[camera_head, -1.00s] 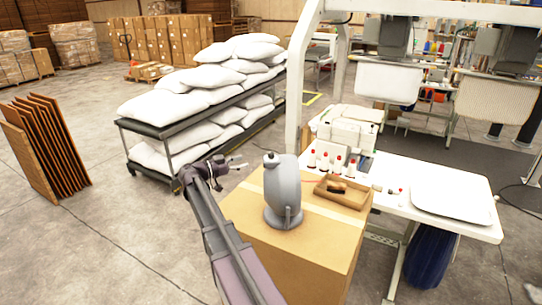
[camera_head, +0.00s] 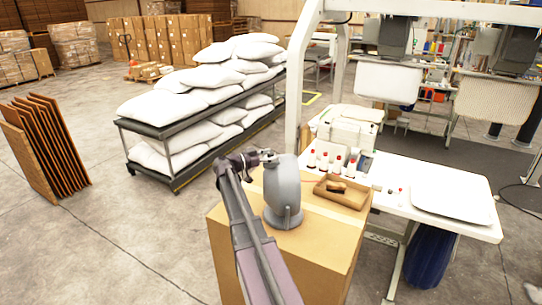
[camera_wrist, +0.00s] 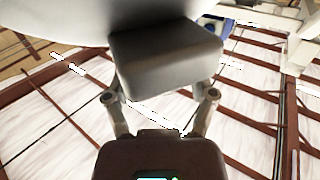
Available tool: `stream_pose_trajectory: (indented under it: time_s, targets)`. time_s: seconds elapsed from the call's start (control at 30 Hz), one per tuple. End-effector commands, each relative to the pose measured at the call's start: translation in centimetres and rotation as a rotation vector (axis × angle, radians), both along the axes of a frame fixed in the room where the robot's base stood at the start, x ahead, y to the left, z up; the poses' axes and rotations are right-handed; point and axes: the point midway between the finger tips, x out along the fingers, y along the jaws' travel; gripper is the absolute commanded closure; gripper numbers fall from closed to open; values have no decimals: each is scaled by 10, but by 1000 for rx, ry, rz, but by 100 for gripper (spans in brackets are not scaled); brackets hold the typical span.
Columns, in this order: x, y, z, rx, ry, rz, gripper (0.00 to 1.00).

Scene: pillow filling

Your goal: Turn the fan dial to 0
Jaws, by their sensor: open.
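The grey rounded fan (camera_head: 283,195) stands upright on a cardboard box, its back toward the head camera. My gripper (camera_head: 268,155) is at the fan's upper left; its fingers are hard to make out in the head view. In the wrist view my gripper (camera_wrist: 162,100) is open, with its two fingers spread. A grey block-shaped part (camera_wrist: 167,60) lies in front of and between the fingers, under a larger pale rounded surface. It seems to be part of the fan, possibly the dial. No dial markings or setting can be read.
Several red-capped bottles (camera_head: 337,163) stand behind the tray on the white table (camera_head: 465,228). A rack of white pillows (camera_head: 165,128) stands at the back left.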

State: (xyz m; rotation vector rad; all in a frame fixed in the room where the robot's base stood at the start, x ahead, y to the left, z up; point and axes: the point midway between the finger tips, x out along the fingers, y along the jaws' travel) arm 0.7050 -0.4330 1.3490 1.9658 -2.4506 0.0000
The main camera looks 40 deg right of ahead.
Motion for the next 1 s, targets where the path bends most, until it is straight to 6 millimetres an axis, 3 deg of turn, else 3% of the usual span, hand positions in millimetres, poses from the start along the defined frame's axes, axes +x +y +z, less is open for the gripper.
stream_pose_trajectory:
  time_s: [0.33,0.5,0.57,0.6,1.0]
  targets:
    - [0,-2,0,0,0,0,27]
    - [0,-2,0,0,0,0,78]
    - [0,-2,0,0,0,0,96]
    - [0,-2,0,0,0,0,100]
    - [-1,0,0,1,0,29,100]
